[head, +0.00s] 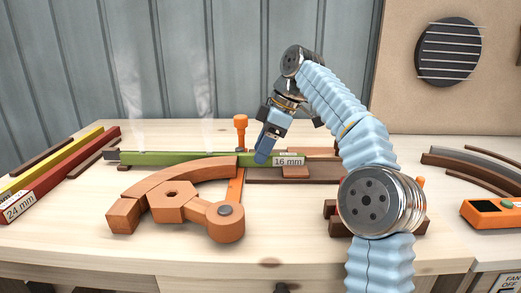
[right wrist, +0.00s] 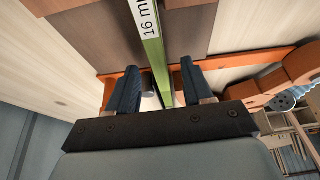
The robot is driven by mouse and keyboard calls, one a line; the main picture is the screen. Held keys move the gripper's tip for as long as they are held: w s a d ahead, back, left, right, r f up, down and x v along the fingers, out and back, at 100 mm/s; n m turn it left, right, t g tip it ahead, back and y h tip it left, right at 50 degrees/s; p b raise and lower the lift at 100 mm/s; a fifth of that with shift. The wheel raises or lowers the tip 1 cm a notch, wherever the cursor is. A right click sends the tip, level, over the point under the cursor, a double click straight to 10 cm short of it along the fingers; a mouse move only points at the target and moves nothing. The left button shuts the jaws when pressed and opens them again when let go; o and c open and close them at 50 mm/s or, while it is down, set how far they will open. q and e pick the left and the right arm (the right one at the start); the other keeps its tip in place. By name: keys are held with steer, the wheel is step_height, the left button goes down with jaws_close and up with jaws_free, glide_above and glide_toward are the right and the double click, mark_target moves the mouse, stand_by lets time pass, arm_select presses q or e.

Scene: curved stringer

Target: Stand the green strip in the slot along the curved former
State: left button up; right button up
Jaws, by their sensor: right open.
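The green strip (head: 180,158), with a white 16 mm label at its right end, lies straight across the bench behind the curved orange-brown former (head: 172,177). My right gripper (head: 262,157) is over the strip near the label, pointing down. In the right wrist view my right gripper (right wrist: 158,88) is open, with the green strip (right wrist: 155,55) running between its two fingers and a gap showing on each side. The slot along the former cannot be made out clearly. My left gripper is not in view.
An orange upright peg (head: 240,130) stands just behind the strip, left of my gripper. A hexagonal lever piece (head: 173,199) lies inside the former's curve. Yellow and red strips (head: 62,172) lie at left; dark curved pieces (head: 475,168) lie at right. The front bench is clear.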

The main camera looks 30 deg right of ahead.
steer(key=p+v, duration=0.1)
steer(key=v, duration=0.3)
steer(key=shift+s+d+r+p, duration=0.1)
steer(key=shift+d+p, duration=0.1)
steer(key=shift+p, duration=0.2)
steer(key=s+d, duration=0.2)
steer(key=d, duration=0.1)
steer(key=s+d, duration=0.2)
steer(key=d, duration=0.1)
steer(key=s+d, duration=0.2)
steer(key=d, duration=0.1)
steer(key=shift+d+f, duration=0.3)
steer(key=shift+d, duration=0.05)
